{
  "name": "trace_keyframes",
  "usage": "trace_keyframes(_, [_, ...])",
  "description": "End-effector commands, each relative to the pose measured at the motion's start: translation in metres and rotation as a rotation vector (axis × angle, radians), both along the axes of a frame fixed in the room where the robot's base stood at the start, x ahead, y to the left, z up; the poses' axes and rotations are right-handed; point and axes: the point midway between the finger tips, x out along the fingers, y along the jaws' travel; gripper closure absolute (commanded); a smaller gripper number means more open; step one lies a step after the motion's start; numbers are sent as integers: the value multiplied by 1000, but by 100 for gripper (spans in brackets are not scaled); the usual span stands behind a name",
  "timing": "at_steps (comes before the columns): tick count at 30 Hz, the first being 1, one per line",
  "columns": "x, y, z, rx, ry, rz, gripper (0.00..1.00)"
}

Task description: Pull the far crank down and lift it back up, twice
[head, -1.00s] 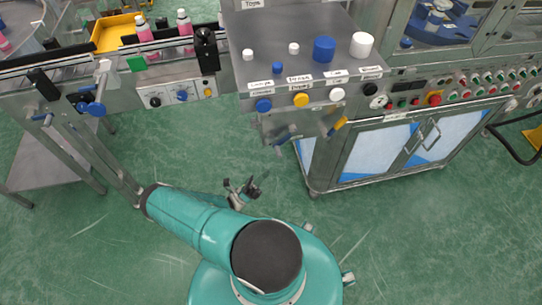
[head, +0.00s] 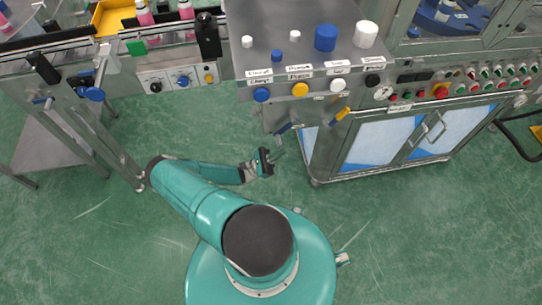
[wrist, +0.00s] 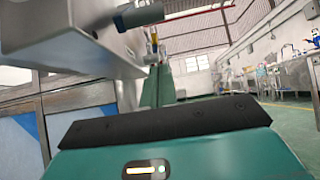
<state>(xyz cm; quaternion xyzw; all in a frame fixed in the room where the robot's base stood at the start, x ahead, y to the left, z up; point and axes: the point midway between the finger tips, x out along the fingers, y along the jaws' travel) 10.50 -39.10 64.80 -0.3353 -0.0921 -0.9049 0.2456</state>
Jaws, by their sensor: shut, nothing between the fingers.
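Two crank handles stick out low on the front of the grey machine box in the head view. One is a blue handle (head: 284,128) and the other, further right, is a yellow handle (head: 342,114). I cannot tell from the pictures which one the task calls far. My gripper (head: 274,157) is shut and empty, just below the blue handle and apart from it. In the wrist view a dark blue-grey handle (wrist: 139,16) hangs at the top, above my gripper's black edge. The fingers do not show clearly there.
The machine box carries blue, yellow and white knobs (head: 300,90) above the cranks. A cabinet with glass doors (head: 400,140) stands right of the cranks. A conveyor (head: 120,50) with pink bottles is at the upper left. The green floor (head: 400,230) is clear around me.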

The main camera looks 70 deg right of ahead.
Motion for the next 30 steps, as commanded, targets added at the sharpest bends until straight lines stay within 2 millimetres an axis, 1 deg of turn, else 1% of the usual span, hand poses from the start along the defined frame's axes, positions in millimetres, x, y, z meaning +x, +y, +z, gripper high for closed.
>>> trace_keyframes(1, [-7, -4, 7, 0, 1, -1, 100])
trace_keyframes(6, [-28, -17, 29, 0, 1, -1, 100])
trace_keyframes(9, [-12, -9, 37, 2, -2, 5, 100])
trace_keyframes(12, [-2, -4, 43, 1, -1, 5, 100])
trace_keyframes(15, [3, -1, 46, 2, 0, 5, 100])
trace_keyframes(30, [6, 1, 48, 6, -8, 4, 100])
